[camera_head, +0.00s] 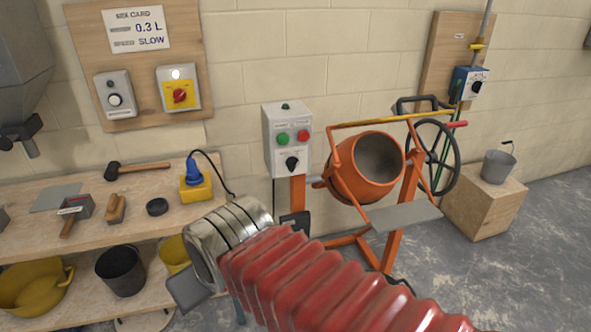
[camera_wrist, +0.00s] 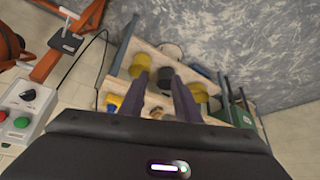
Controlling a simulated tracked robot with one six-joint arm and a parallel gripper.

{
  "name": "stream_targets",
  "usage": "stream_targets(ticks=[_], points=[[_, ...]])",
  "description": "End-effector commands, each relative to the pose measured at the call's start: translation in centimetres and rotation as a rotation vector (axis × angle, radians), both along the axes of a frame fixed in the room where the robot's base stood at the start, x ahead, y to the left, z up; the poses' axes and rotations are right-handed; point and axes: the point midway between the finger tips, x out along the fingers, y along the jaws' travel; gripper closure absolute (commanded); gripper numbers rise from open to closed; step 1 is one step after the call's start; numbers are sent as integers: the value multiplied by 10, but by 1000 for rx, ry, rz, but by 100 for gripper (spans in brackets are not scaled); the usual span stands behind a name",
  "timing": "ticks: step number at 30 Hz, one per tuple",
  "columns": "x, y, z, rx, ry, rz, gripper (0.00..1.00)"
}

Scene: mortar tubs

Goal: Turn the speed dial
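The grey control box (camera_head: 287,140) of the mixer hangs on the wall, with a green button, a red button and a black dial (camera_head: 292,163) below them. Its lettering is too small to read. The box also shows at the left edge of the wrist view (camera_wrist: 38,106), with the black dial (camera_wrist: 28,95) and a green button. My gripper (camera_wrist: 157,80) has its two dark fingers apart with nothing between them. It points toward the bench area, to one side of the box, and does not touch the dial. In the head view my red-sleeved arm hides most of the gripper.
The orange mixer (camera_head: 368,168) stands right of the box. A mix card (camera_head: 138,30) reads 0.3 L, speed slow, above a white dial box (camera_head: 115,97) and a yellow-red switch (camera_head: 179,91). The bench (camera_head: 130,215) holds tools. A blue dial box (camera_head: 469,86) is far right.

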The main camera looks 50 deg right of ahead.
Motion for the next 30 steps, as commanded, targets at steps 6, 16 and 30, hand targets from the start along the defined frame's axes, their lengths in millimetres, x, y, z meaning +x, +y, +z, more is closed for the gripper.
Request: stream_targets(ticks=[6,16,30], points=[[47,-48,-8,-15,-101,-148,70],[117,-143,-22,-30,-330,-375,70],[153,-268,-45,21,-664,-580,70]])
